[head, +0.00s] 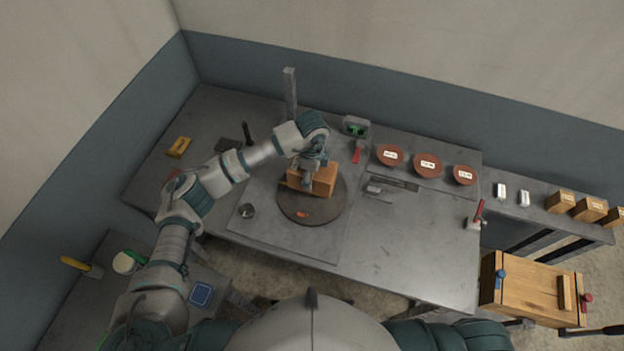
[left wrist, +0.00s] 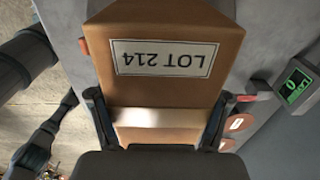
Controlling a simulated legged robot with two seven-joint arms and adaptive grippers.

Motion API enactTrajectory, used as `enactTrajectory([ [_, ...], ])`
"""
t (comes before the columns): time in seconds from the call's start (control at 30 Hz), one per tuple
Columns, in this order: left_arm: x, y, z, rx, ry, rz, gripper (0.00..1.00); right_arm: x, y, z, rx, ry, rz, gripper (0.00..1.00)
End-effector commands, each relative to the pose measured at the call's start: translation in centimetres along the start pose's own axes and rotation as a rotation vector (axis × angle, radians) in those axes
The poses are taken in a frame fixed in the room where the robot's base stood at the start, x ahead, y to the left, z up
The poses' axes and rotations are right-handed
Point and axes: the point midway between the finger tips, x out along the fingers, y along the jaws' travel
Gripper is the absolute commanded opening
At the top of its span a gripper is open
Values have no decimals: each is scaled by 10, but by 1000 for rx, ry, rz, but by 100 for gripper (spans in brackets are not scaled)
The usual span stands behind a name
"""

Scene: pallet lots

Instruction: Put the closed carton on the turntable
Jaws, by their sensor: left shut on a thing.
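The brown carton (head: 325,181) is over the back part of the round dark turntable (head: 322,213) in the head view. My left gripper (head: 309,178) is shut on it from above. In the left wrist view the carton (left wrist: 165,85) fills the middle, with a "LOT 214" label upside down and a pale strip across it. The fingers of my left gripper (left wrist: 160,120) lie along its two sides. The carton looks closed. I cannot tell whether its underside touches the turntable. My right gripper is not in view.
An orange mark or piece (head: 302,214) shows on the turntable's front part. A grey post (head: 290,92) and a green-lit display (head: 355,127) stand behind. Several red-brown discs (head: 427,164) lie to the right.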

Motion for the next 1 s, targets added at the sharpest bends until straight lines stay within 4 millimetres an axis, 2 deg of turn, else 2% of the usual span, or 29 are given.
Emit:
enactTrajectory([
  [0.1, 17, -3, 1, -2, 0, 2, 10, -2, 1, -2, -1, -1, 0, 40],
  [0.27, 31, -3, 1, -1, 0, 3, 10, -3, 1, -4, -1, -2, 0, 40],
  [0.43, 55, -2, 1, -2, 0, 2, 10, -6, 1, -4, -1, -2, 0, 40],
  [0.73, 60, -3, 1, -1, 1, 0, 10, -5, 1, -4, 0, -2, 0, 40],
  [0.77, 62, -3, 1, -1, 0, 1, 79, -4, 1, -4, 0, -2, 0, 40],
  [0.83, 61, -3, 1, -1, 0, 1, 96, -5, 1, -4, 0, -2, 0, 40],
  [0.87, 61, -3, 1, -1, 0, 1, 100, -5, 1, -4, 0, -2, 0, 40],
  [1.0, 61, -3, 1, -1, 0, 1, 100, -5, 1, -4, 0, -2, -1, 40],
])
